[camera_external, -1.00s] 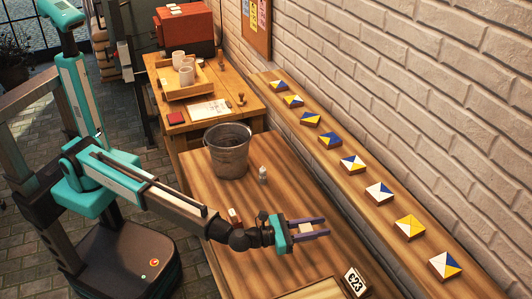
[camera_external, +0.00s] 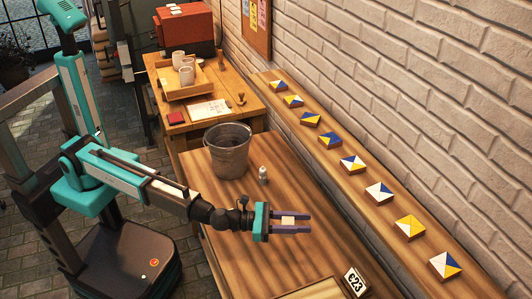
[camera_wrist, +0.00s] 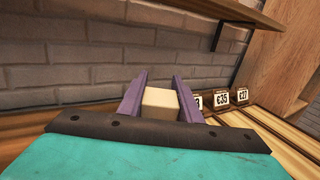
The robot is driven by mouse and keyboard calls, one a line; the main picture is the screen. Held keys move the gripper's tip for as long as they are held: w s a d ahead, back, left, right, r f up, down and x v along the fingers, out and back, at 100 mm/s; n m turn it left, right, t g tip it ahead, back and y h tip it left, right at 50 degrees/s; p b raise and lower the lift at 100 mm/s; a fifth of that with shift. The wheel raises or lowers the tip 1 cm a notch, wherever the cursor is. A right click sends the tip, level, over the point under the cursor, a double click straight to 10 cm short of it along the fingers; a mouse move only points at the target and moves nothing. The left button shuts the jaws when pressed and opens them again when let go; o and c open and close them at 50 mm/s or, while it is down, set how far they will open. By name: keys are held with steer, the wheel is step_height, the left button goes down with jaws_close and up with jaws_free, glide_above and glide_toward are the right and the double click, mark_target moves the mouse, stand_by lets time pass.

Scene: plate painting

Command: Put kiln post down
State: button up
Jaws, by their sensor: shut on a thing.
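The kiln post (camera_external: 287,220) is a small cream block. My gripper (camera_external: 300,222) is shut on it, with a purple finger on either side, above the wooden table (camera_external: 225,268). In the wrist view the kiln post (camera_wrist: 161,99) sits between the fingers of my gripper (camera_wrist: 161,88), with its pale top and front faces showing. I cannot tell the exact height of the block above the table.
A metal bucket (camera_external: 227,152) and a small pale bottle-like item (camera_external: 263,174) stand beyond my gripper. A number card (camera_external: 355,281) is near the front right. Several painted tiles (camera_external: 352,164) lie along the wall shelf. The tabletop around my gripper is largely clear.

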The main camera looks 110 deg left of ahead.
steer(key=s+a+f+p, duration=0.2)
steer(key=s+a+p, duration=0.1)
steer(key=s+a, duration=0.6)
steer(key=s+a+f+y+p, duration=0.1)
steer(key=s+a+p, duration=0.3)
steer(key=s+a, duration=0.5)
steer(key=shift+s+a+f+n, duration=0.3)
steer(key=shift+a+f+n, duration=0.15)
steer(key=shift+a, duration=0.5)
steer(key=shift+f, duration=0.15)
step_height(320, 180, down, 4)
steer(key=b, duration=0.2)
steer(key=shift+b, duration=0.4)
steer(key=shift+f, duration=1.85)
steer(key=shift+f+b, duration=0.15)
steer(key=shift+b, duration=0.3)
